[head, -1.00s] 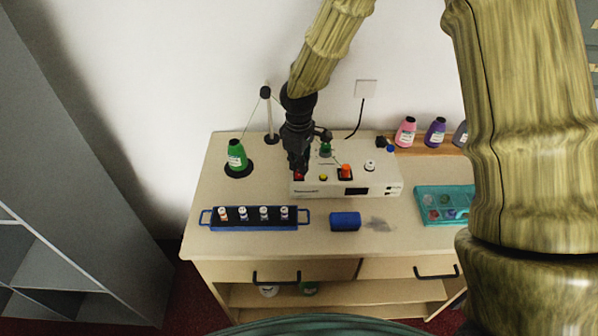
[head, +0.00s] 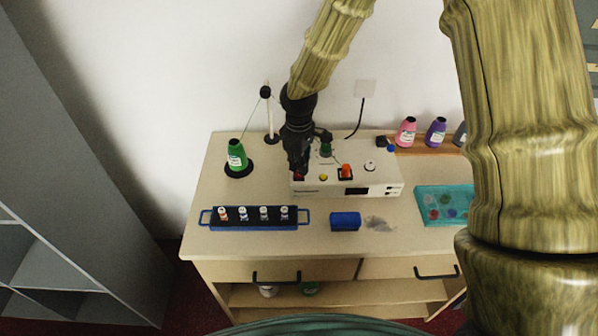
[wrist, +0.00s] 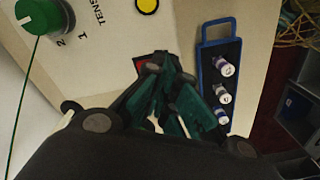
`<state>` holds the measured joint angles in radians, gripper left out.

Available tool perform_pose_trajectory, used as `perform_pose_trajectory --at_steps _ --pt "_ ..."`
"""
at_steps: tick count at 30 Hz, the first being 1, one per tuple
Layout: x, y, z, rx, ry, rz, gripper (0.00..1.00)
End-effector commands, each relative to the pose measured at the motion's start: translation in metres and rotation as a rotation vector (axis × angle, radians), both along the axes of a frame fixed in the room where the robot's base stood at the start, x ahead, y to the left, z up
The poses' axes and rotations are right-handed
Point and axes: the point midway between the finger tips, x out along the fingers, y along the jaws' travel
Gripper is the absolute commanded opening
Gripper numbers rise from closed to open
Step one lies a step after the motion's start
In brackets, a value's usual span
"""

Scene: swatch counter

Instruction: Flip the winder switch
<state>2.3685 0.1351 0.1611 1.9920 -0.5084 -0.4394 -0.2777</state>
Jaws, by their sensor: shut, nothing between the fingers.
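The winder (head: 370,186) is a white box at the back middle of the counter, with a display on its front. A small red switch on a dark base (head: 299,178) sits at its left front corner. It also shows in the wrist view (wrist: 140,63), partly hidden by the fingers. An orange-red control on a black base (head: 346,172) and a yellow button (head: 323,177) are further right. My gripper (head: 298,168) is shut and empty, pointing down at the red switch. In the wrist view the fingertips (wrist: 160,70) are right beside it; contact cannot be told.
A blue-framed rack of vials (head: 255,227) and a blue block (head: 345,221) lie in front of the winder. A green thread cone (head: 237,157) stands left, with thread running to a post. A teal tray (head: 446,220) is at right.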

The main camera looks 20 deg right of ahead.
Motion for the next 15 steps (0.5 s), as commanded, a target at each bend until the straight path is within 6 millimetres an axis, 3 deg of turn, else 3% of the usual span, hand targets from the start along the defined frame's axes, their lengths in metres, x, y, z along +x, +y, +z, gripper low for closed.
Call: perform_pose_trajectory --at_steps 15 --pt "0.0001 0.0 -0.0061 0.0 0.0 0.0 0.0"
